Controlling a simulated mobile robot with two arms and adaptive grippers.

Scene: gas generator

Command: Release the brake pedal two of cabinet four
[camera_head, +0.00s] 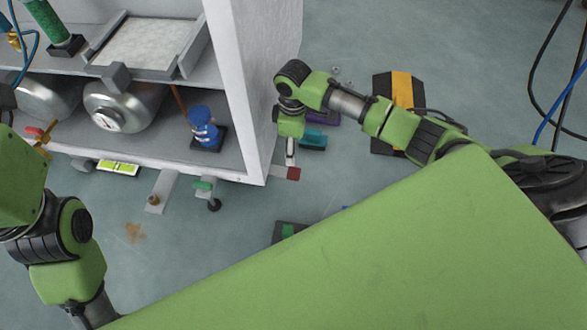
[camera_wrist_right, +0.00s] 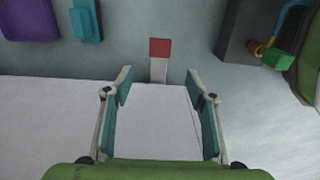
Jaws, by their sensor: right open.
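A pedal with a red end (camera_head: 293,174) sticks out near the bottom right corner of the white cabinet (camera_head: 232,80). It also shows in the right wrist view as a red-tipped light bar (camera_wrist_right: 159,48), beyond my fingertips and between their lines. My right gripper (camera_head: 290,150) is beside the cabinet's right side, behind the red end. In the right wrist view my right gripper (camera_wrist_right: 160,85) is open and empty, with the white cabinet surface between its fingers. A green-ended pedal (camera_head: 203,185) is under the cabinet's front edge. My left arm shows, but its gripper does not.
A teal block (camera_head: 312,140) and a purple block (camera_head: 325,118) lie close to my right gripper. A black and yellow piece (camera_head: 402,90) lies on the floor beyond my right arm. Metal cylinders (camera_head: 125,102) and a blue figure-like part (camera_head: 203,128) are inside the cabinet.

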